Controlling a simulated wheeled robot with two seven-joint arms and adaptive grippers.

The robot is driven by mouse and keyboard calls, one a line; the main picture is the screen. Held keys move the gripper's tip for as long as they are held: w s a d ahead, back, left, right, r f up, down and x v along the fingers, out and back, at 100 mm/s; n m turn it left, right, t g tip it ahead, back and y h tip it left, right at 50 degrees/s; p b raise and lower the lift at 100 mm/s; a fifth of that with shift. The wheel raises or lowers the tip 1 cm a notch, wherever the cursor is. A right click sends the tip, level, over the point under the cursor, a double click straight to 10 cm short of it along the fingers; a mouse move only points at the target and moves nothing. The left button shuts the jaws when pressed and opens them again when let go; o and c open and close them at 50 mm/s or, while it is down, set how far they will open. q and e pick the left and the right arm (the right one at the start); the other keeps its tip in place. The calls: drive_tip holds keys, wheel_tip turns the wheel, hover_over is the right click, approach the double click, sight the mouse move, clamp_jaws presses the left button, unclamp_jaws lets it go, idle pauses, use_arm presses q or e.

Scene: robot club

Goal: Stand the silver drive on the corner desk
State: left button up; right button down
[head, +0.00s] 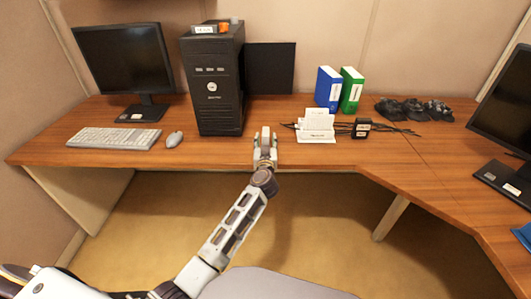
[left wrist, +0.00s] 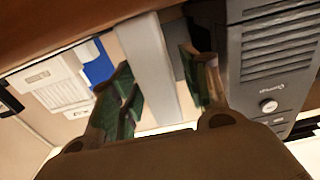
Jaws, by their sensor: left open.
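In the left wrist view the drive (left wrist: 160,70) is a plain silver-grey bar whose far end meets the wood. My left gripper (head: 265,154) is at the desk's front edge with its fingers on either side of the drive. In the left wrist view the gripper (left wrist: 165,95) is open, its green-padded fingers apart from the drive. The gripper hides part of the drive in the head view. My right gripper is out of view.
Behind stand the black tower (head: 212,88), a monitor (head: 125,60), and blue (head: 328,88) and green (head: 351,90) binders. A white paper stand (head: 317,128), a black box (head: 362,128) and cables lie to the right. A keyboard (head: 115,138) and mouse (head: 173,139) are left.

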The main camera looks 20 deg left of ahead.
use_arm(q)
drive_tip(key=shift+s, duration=0.15)
drive_tip(key=shift+s+d, duration=0.15)
drive_tip(key=shift+s, duration=0.1)
drive_tip(key=shift+s+p, duration=0.3)
drive_tip(key=shift+s, duration=0.05)
drive_tip(key=p+v, duration=0.1)
drive_tip(key=v, duration=0.2)
drive_tip(key=shift+d, duration=0.1)
drive_tip(key=p+v, duration=0.1)
drive_tip(key=v, duration=0.6)
drive_tip(key=shift+s+p, duration=0.25)
drive_tip(key=shift+p, duration=0.1)
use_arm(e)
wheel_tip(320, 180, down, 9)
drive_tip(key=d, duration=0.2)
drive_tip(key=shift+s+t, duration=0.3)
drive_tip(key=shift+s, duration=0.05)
use_arm(q)
drive_tip(key=shift+r, duration=0.1)
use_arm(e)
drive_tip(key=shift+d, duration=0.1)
